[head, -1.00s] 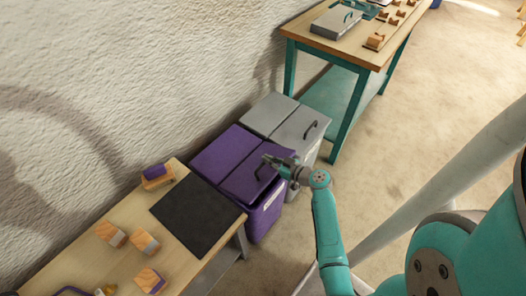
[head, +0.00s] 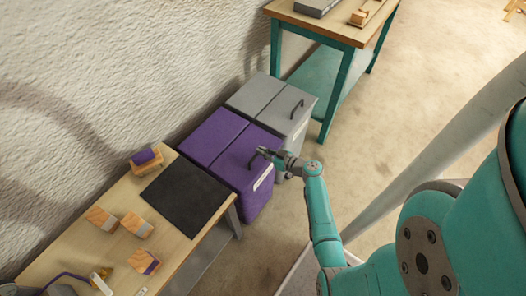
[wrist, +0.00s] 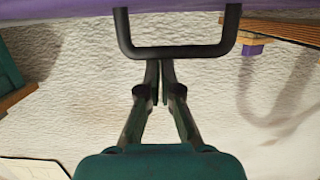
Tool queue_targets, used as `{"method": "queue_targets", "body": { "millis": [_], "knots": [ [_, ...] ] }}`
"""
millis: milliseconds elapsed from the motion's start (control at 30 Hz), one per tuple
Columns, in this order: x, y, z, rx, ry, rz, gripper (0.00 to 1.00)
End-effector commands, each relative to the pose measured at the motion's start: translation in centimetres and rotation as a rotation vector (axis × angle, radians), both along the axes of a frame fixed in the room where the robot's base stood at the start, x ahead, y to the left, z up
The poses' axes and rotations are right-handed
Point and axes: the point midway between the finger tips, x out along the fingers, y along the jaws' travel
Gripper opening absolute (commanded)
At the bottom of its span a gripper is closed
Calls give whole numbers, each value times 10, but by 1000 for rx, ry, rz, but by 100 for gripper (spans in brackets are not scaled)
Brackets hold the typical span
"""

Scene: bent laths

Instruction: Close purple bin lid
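The purple bin (head: 256,206) stands against the wall between the workbench and a grey bin. Its purple lid (head: 238,165) looks flat across the bin top, level with the rear panel; I cannot tell if a thin gap is left. A dark handle (head: 254,160) rises from the lid. In the wrist view the lid is a purple strip (wrist: 70,12) along the top edge, with the U-shaped handle (wrist: 190,52) projecting from it. My gripper (head: 262,152) is at the handle. Its fingers (wrist: 160,66) are together, tips right at the handle's crossbar, not visibly around it.
The grey bin (head: 266,97) with its own handle adjoins behind. A workbench (head: 185,244) with a black mat (head: 184,195) and several wooden blocks stands at the near left. A teal-legged table (head: 330,28) stands beyond the bins. The floor at the right is open.

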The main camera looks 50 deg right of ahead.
Motion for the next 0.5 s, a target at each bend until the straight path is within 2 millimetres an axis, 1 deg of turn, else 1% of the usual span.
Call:
{"method": "queue_targets", "body": {
  "millis": [33, 367, 500],
  "knots": [
    [-10, 4, -22, 10, 39, -13, 0],
    [-12, 3, -21, 11, 39, -15, 0],
    [-23, 2, -17, 10, 35, -16, 0]
  ]
}}
